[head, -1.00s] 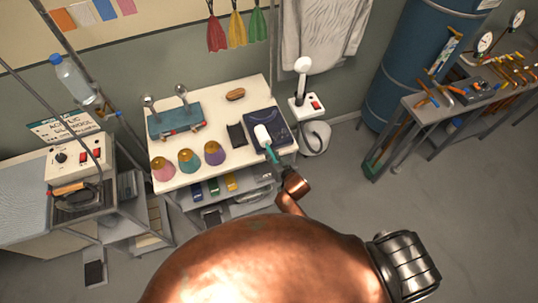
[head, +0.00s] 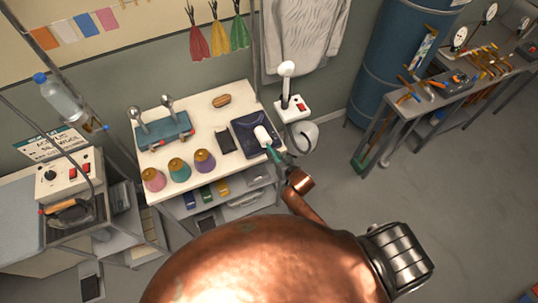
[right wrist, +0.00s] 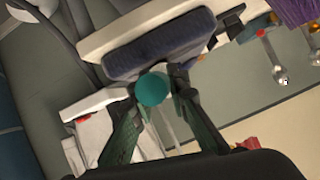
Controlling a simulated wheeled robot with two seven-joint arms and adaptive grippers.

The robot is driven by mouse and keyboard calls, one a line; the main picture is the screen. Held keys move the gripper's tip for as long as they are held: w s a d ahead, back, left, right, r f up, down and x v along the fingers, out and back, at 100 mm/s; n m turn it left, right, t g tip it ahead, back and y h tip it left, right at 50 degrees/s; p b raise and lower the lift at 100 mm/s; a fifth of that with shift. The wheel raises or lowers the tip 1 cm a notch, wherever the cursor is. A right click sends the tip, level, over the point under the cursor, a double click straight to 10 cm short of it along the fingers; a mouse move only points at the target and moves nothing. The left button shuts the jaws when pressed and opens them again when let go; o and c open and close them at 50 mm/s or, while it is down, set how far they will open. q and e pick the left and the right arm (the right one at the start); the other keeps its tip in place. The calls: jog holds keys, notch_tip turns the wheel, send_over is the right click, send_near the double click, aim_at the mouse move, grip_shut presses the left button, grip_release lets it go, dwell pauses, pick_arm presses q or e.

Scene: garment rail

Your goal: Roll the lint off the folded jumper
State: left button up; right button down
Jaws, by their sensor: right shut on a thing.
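The folded jumper (head: 243,128) is dark navy and lies at the right end of the white table. The lint roller (head: 262,135) has a white head and a teal handle. Its head is over the right part of the jumper; I cannot tell if it touches. My right gripper (head: 278,158) is shut on the handle, at the table's front right edge. In the right wrist view my right gripper (right wrist: 160,92) has a finger on each side of the round teal handle end, with the jumper (right wrist: 150,45) beyond it. Lint is too small to make out. My left gripper is out of view.
On the table (head: 215,172) are a dark flat pad (head: 224,139), a brown brush (head: 221,101), a teal box (head: 163,131) and coloured cones (head: 179,169). A white steamer-like device (head: 293,107) stands right of the table.

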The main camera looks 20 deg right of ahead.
jog(key=shift+d+p, duration=0.8)
jog(key=shift+d, duration=2.85)
jog(key=shift+a+p, duration=0.8)
jog(key=shift+a, duration=8.05)
jog(key=shift+d+f+p, duration=0.15)
jog(key=shift+d+p, duration=1.2)
jog(key=shift+d, duration=3.95)
jog(key=d, duration=0.7)
jog(key=shift+f, duration=0.25)
jog(key=shift+w, duration=0.1)
